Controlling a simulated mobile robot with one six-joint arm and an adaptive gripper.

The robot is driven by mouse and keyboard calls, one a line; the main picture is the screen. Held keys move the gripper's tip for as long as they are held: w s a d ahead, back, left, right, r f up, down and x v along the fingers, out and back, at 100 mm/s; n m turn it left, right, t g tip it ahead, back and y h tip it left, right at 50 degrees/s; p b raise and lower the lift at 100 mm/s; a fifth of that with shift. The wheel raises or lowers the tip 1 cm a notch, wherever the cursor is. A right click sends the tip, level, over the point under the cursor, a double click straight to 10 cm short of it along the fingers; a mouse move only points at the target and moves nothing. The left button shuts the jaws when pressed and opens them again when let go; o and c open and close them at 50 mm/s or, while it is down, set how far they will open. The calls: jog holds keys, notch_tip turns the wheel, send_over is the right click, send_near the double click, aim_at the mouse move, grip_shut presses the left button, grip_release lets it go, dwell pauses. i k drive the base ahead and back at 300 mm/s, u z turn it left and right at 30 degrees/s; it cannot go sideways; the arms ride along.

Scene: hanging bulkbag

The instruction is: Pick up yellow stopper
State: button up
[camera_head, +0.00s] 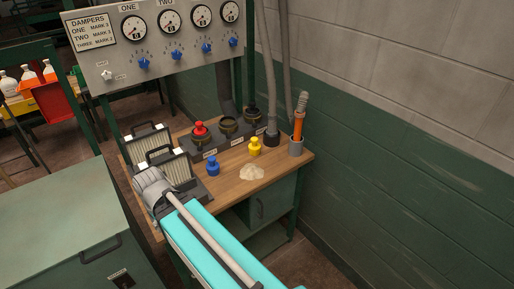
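The yellow stopper (255,146) stands upright on the wooden bench top (230,183), right of centre and in front of the row of dark ports. Nothing touches it. My teal arm link reaches in from the bottom edge, with a grey rod along it. The grey and dark parts at its far end lie over the bench's left front, left of the yellow stopper and well apart from it. I cannot make out gripper fingers there, nor whether anything is held.
A blue stopper (212,166) stands on the bench; a red stopper (200,130) sits at the left port. A pale powder heap (252,172) lies before the yellow stopper. An orange-handled tool (298,126) stands in a grey holder at right. Filter frames (178,170) stand left.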

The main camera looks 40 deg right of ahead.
aim_at(255, 148)
jog(key=z, duration=0.1)
jog(key=k, duration=0.9)
jog(key=z, duration=1.3)
jog(key=i, duration=1)
